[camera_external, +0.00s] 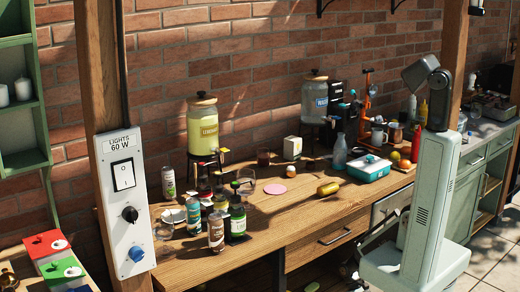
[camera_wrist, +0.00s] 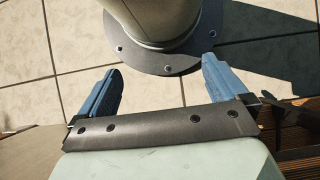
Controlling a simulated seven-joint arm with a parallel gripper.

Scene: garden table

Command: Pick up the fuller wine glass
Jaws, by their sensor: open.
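In the external view a clear glass (camera_external: 246,178) stands on the wooden table (camera_external: 330,212) behind the bottles, and a dark-filled glass or cup (camera_external: 263,158) stands further back near the wall. They are too small to tell whether either is a wine glass or how full it is. In the wrist view my gripper (camera_wrist: 162,65) has its two blue fingers wide apart with nothing between them. It points at a tiled floor and a round bolted base, away from the tabletop things. I cannot make out the fingers in the external view.
Several bottles (camera_external: 216,232) crowd the table's front left. A yellow drink dispenser (camera_external: 202,130) and a blue-labelled dispenser (camera_external: 314,102) stand along the brick wall. A pink disc (camera_external: 275,189), a yellow object (camera_external: 328,188) and a teal box (camera_external: 368,170) lie further right.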

